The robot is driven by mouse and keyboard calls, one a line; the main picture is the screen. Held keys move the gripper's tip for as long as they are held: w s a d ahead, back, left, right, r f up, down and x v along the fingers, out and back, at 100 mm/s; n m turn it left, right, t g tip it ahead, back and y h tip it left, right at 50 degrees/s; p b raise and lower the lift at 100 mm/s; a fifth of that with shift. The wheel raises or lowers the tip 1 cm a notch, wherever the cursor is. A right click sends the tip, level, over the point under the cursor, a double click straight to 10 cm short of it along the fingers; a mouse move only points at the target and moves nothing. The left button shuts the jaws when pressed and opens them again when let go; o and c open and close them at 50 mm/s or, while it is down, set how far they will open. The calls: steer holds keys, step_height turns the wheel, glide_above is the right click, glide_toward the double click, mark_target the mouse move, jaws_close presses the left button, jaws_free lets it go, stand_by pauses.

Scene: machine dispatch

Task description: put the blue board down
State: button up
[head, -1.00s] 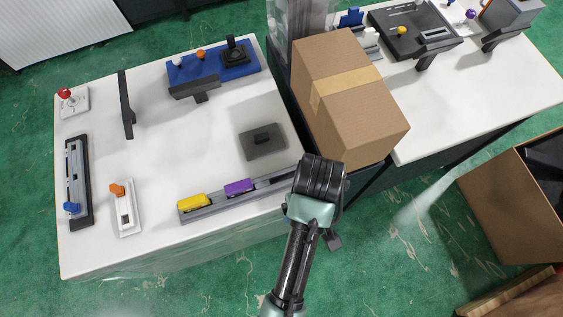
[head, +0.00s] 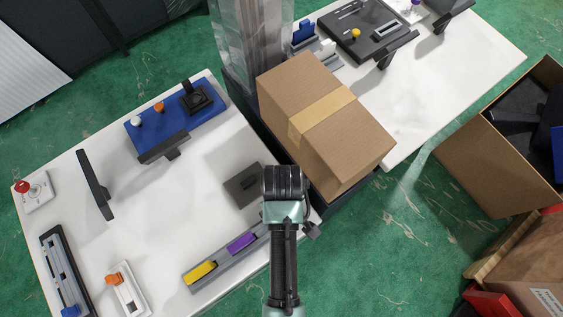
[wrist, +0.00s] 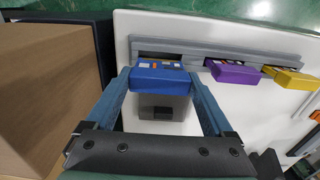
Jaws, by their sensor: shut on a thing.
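My gripper (wrist: 160,74) is shut on the blue board (wrist: 160,80), a blue block with small light and orange parts on its far edge. In the wrist view the board sits between both fingers, beside the left end of the grey rail (wrist: 225,50). I cannot tell whether it touches the rail. In the head view my arm hides the board and fingers. The purple board (head: 241,243) and yellow board (head: 200,272) are in the same rail, and also show in the wrist view, purple (wrist: 234,75) and yellow (wrist: 291,77).
A cardboard box (head: 325,125) stands close to the right of my gripper. A grey square plate with a dark block (head: 243,187) lies on the white table (head: 190,195). A blue joystick panel (head: 178,122) is further back. An open carton (head: 490,165) stands at right.

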steer(key=shift+f, duration=1.95)
steer(key=shift+f, duration=0.15)
steer(key=o, duration=1.1)
